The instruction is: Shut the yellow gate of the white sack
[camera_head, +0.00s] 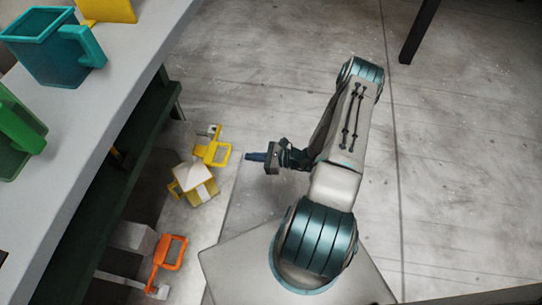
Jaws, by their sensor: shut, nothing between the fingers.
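The white sack (187,175) sits low on the left, beside the shelf unit, with yellow parts around its lower side. The yellow gate (222,153), a loop-shaped frame, stands out beyond the sack's upper right, near a small grey metal piece. It appears swung away from the sack, but its exact angle is hard to tell. My gripper (249,157) is shut and empty, pointing left. Its tips lie just right of the yellow gate in the picture, with a small gap; the depth between them is unclear.
An orange gate (170,251) with a pale grey block (133,237) stands below the sack in the picture. A grey countertop (95,110) overhangs on the left, carrying a teal jug (45,52) and a green container (14,135). The floor at right is mostly clear.

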